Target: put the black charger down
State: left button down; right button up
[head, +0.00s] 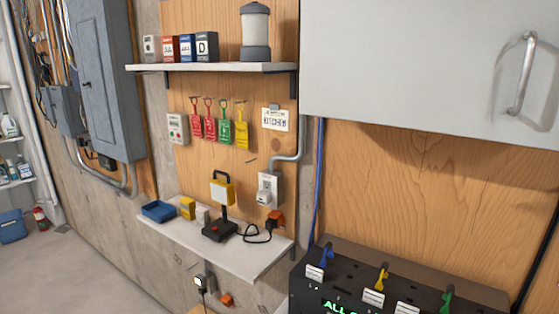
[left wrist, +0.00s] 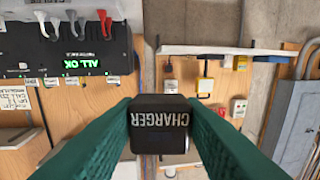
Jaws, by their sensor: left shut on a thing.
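The black charger (left wrist: 160,140), a dark box with the white word CHARGER on its face, is in the left wrist view at the lower middle. My left gripper (left wrist: 160,110) has green fingers shut on both sides of it. The lettering appears upside down in this view. Neither the charger in the grip nor my left gripper shows in the head view. The white lower shelf (head: 180,237) is at the lower middle of the head view, and it also shows in the left wrist view (left wrist: 220,50). My right gripper is in neither view.
On the lower shelf stand a blue tray (head: 158,211), a yellow block (head: 187,208) and a yellow lamp (head: 222,190) with a black base. A cord runs to an orange plug (head: 275,219). A dark panel (head: 400,285) with colored switches stands right. A grey cabinet (head: 420,70) overhangs.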

pick_arm(q)
jog(key=shift+n+t+y, duration=0.3)
jog(key=shift+n+y, duration=0.2)
jog(key=shift+y, duration=0.2)
jog(key=s, duration=0.2)
jog(key=s+d, duration=0.1)
jog(key=s, duration=0.1)
jog(key=shift+s+d+f, duration=0.1)
jog(key=shift+d+f, duration=0.05)
jog(key=shift+d, duration=0.05)
jog(key=shift+y, duration=0.3)
notch_tip(320, 180, down, 6)
jog(key=d+n+t+y+b, duration=0.1)
jog(key=d+n+y+b, duration=0.1)
jog(key=n+y+b, duration=0.2)
jog(key=w+y+b, duration=0.1)
jog(key=b, duration=0.2)
jog(key=shift+f+y+b, duration=0.25)
jog(key=shift+y+b, duration=0.1)
jog(key=shift+y, duration=0.05)
